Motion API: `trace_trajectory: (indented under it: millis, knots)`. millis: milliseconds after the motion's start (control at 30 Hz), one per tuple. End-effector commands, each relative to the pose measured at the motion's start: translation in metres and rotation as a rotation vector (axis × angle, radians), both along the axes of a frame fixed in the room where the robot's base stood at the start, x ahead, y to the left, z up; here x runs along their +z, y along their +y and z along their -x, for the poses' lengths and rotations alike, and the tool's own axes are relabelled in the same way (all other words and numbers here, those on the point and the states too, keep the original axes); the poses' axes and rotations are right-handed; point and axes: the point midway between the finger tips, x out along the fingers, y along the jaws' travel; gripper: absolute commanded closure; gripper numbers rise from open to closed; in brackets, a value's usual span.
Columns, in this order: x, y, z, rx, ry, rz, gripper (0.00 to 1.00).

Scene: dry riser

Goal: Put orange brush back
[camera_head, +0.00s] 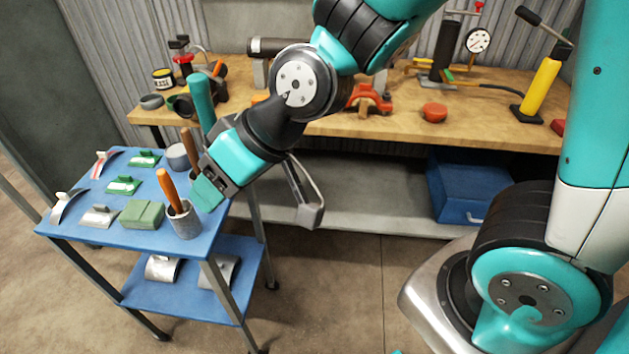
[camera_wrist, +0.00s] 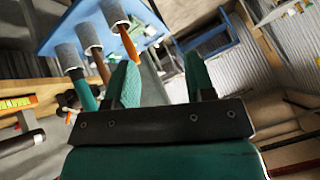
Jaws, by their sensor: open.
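The orange brush handle (camera_head: 168,187) stands upright in a grey cup (camera_head: 184,221) at the front right corner of the blue cart top. In the wrist view the orange handle (camera_wrist: 127,43) sticks out of its grey cup (camera_wrist: 113,11) at upper left. My gripper (camera_head: 208,192) is just right of the orange handle in the head view and partly hides the cart edge. In the wrist view my gripper (camera_wrist: 160,78) has its two teal fingers apart, with nothing between them. The orange handle is outside the fingers.
A brown handle (camera_head: 188,143) and a teal handle (camera_head: 202,98) stand behind the orange one. The blue cart (camera_head: 100,239) also holds a green block (camera_head: 142,214) and several trowels. A wooden bench (camera_head: 320,127) with tools stands behind. Floor right of the cart is clear.

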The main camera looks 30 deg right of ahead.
Motion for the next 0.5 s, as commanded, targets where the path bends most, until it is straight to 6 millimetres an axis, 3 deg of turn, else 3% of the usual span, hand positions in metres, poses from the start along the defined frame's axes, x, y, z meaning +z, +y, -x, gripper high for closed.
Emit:
trace_trajectory:
  millis: [33, 233, 333, 500]
  knots:
    - [0.013, -0.012, 0.016, 0.021, 0.042, 0.038, 0.51]
    - [0.039, -0.055, 0.077, 0.087, 0.223, 0.202, 0.51]
    - [0.045, -0.069, 0.095, 0.101, 0.272, 0.254, 0.51]
    - [0.048, -0.076, 0.106, 0.110, 0.306, 0.285, 0.51]
